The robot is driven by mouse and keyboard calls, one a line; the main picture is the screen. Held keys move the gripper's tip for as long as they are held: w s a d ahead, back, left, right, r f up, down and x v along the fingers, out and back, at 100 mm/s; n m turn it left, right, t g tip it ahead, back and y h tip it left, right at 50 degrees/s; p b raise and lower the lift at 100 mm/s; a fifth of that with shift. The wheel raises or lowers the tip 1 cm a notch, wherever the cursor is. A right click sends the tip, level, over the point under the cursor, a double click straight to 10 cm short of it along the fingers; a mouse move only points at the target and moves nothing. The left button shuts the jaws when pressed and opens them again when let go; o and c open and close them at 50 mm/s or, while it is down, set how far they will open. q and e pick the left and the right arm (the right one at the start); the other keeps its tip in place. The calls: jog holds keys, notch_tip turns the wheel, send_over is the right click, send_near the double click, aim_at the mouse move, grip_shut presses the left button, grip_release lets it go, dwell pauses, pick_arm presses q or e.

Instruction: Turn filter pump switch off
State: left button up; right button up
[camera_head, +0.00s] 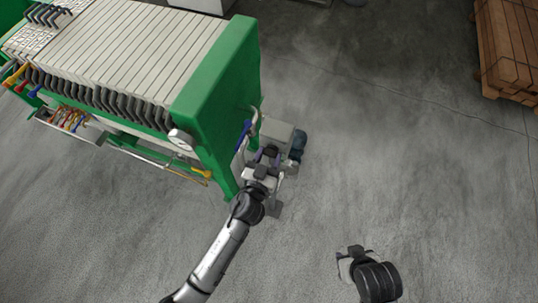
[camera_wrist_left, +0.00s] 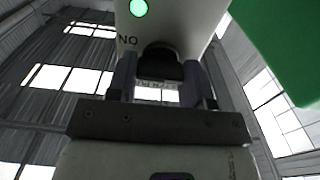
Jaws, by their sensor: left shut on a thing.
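The pump's switch box (camera_head: 277,131) is a pale grey box beside the green end frame of the filter press. In the left wrist view the box (camera_wrist_left: 195,20) shows a lit green lamp (camera_wrist_left: 139,8) and letters that look like "NO". The black switch knob (camera_wrist_left: 160,62) sticks out of its face, between the fingers of my left gripper (camera_wrist_left: 158,78). My left gripper (camera_head: 268,157) is shut on the knob in front of the box. My right gripper (camera_head: 346,262) is low at the right, apart from everything; its jaws are unclear.
The filter press (camera_head: 190,90), with white plates and a green frame, fills the upper left. A dark blue motor-like part (camera_head: 299,143) sits right of the box. Wooden crates (camera_head: 508,45) stand at the upper right. The grey floor (camera_head: 400,150) between is clear.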

pick_arm(q)
jog(key=shift+m+p, duration=0.7)
jog(key=shift+m, duration=8.2)
jog(key=o, duration=0.9)
